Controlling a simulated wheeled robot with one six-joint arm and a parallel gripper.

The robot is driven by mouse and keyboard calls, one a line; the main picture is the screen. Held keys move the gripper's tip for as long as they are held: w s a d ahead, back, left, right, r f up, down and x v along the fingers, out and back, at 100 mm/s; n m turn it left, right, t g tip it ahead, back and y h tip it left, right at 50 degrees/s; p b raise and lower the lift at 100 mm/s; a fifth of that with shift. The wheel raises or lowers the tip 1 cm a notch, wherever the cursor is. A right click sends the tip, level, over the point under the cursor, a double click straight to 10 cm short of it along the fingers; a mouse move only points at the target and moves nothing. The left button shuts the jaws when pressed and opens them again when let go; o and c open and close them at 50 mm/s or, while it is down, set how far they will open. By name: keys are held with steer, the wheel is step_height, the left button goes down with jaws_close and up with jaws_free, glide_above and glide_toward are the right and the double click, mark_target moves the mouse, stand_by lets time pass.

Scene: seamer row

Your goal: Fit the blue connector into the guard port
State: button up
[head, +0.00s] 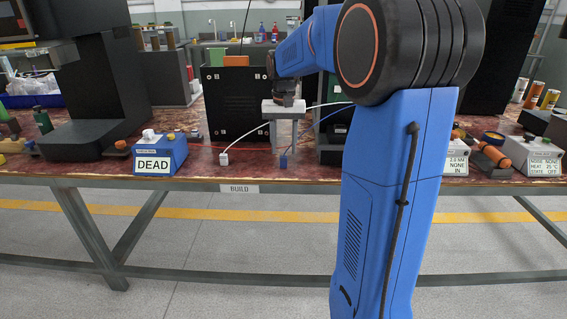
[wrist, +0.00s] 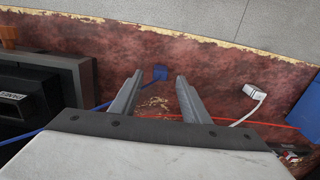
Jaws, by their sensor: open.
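The blue connector (head: 284,161) lies on the worn red-brown bench near the front edge, with a blue cable running back and right from it in the head view. In the wrist view the blue connector (wrist: 160,72) shows between my two fingertips, a little beyond them. My gripper (head: 285,149) points down over the bench just above the connector, open and empty; its two fingers also show apart in the wrist view (wrist: 160,76). A black panel with small white marks (head: 236,103) stands behind. I cannot pick out the guard port for certain.
A white connector (head: 224,158) on a white cable lies left of the blue one; it also shows in the wrist view (wrist: 256,92). A blue box marked DEAD (head: 160,158) stands farther left. A thin red line crosses the bench. The bench's front edge is close.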

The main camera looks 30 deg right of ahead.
mark_target(284, 162)
steer(key=shift+w+f, duration=0.1)
steer(key=shift+f, duration=1.35)
jaws_close()
steer(key=shift+r, duration=0.1)
